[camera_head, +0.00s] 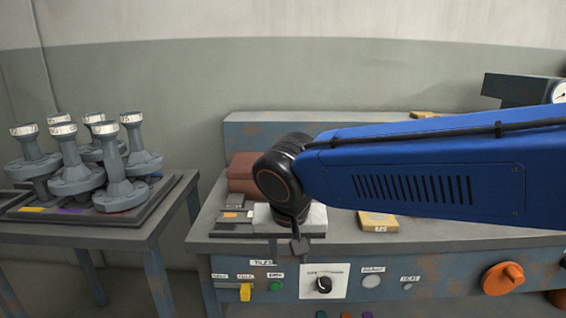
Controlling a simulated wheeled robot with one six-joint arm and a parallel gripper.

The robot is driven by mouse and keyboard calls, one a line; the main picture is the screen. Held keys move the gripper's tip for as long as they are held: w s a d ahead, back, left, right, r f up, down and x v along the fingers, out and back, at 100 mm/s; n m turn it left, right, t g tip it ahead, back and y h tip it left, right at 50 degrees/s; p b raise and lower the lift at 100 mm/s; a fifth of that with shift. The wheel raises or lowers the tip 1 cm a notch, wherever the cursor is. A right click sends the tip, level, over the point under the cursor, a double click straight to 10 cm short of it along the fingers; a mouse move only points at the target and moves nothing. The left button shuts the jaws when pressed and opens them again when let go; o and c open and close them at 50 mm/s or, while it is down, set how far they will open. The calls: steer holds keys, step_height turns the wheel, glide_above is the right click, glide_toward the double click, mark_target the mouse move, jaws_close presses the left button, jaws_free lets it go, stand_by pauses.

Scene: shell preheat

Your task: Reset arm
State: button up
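My blue arm reaches in from the right edge across the bench and ends in a black joint. Below that joint, the small dark end of my gripper (298,246) points down near the bench's front edge, in front of a pale block (262,222). The fingers are too small and dark to tell whether they are open or shut. I see nothing clearly held. My arm hides much of the bench top and the wall behind it.
A left table (150,222) holds several grey flanged parts (120,180).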

steer(key=s+d+f, duration=0.2)
steer(key=s+d, duration=0.1)
steer(key=d, duration=1.3)
steer(key=s+d+f, duration=0.2)
steer(key=s+d, duration=0.2)
steer(key=d, duration=0.2)
steer(key=s+d+f, duration=0.3)
steer(key=s+d, duration=0.2)
steer(key=d, duration=0.1)
steer(key=shift+f+t, duration=0.25)
steer(key=shift+t, duration=0.05)
steer(key=shift+d, duration=0.1)
stand_by(3.0)
